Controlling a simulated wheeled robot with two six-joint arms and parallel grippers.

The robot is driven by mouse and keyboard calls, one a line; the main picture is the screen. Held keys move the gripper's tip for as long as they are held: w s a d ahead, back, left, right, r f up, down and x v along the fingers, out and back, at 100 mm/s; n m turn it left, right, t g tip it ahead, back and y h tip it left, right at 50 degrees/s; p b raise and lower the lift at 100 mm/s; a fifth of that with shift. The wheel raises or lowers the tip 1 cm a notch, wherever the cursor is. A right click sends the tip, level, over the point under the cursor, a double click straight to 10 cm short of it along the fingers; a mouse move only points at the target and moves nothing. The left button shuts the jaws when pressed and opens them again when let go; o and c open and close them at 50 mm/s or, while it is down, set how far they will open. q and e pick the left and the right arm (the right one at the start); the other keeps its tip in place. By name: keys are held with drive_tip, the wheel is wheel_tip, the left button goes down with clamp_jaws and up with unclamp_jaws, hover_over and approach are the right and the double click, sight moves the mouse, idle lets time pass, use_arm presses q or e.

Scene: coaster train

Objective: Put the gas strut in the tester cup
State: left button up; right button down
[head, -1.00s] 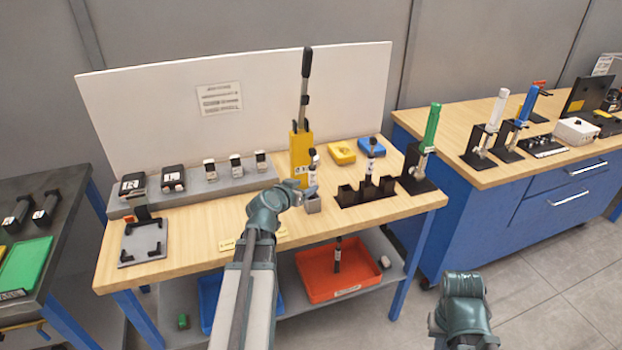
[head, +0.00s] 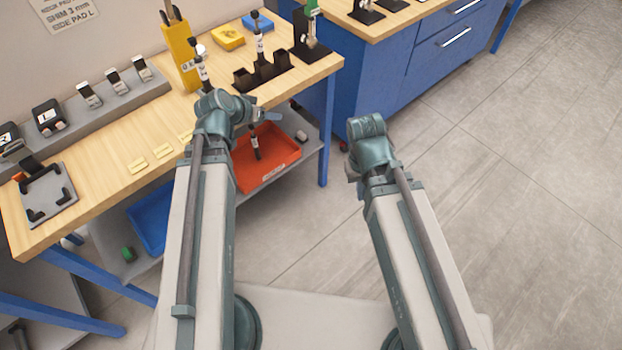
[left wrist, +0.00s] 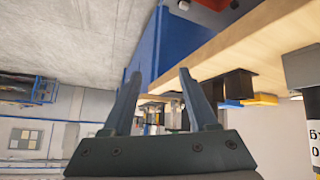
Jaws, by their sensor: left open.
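A dark strut with a white label (head: 202,72) stands upright on the bench beside my left wrist. In the left wrist view, which is upside down, its labelled body (left wrist: 312,135) meets a grey cup (left wrist: 300,68) at the right edge and seems to stand in it. The cup is hidden by my arm in the head view. My left gripper (left wrist: 159,75) is open and empty, pointing away from this strut; in the head view (head: 266,116) it is over the bench's front edge. My right gripper (head: 352,170) hangs over the floor, its fingers mostly hidden.
Another strut (head: 260,38) stands in a black rack (head: 245,82). A third (head: 255,142) is in the red bin (head: 285,150) on the lower shelf. A yellow block (head: 180,50) stands behind the labelled strut. The floor at right is clear.

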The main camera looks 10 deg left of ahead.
use_arm(q)
drive_tip(key=s+d+f+g+y, duration=0.2)
drive_tip(key=s+d+f+g, duration=0.1)
drive_tip(key=s+d, duration=0.5)
drive_tip(key=s+d+f+m+g+y, duration=0.1)
drive_tip(key=s+d+f+g+y, duration=0.1)
drive_tip(key=s+d+g, duration=0.3)
drive_tip(key=s+d+f, duration=0.1)
drive_tip(key=s+d, duration=0.2)
drive_tip(key=s, duration=0.1)
drive_tip(key=shift+m+g+y, duration=0.3)
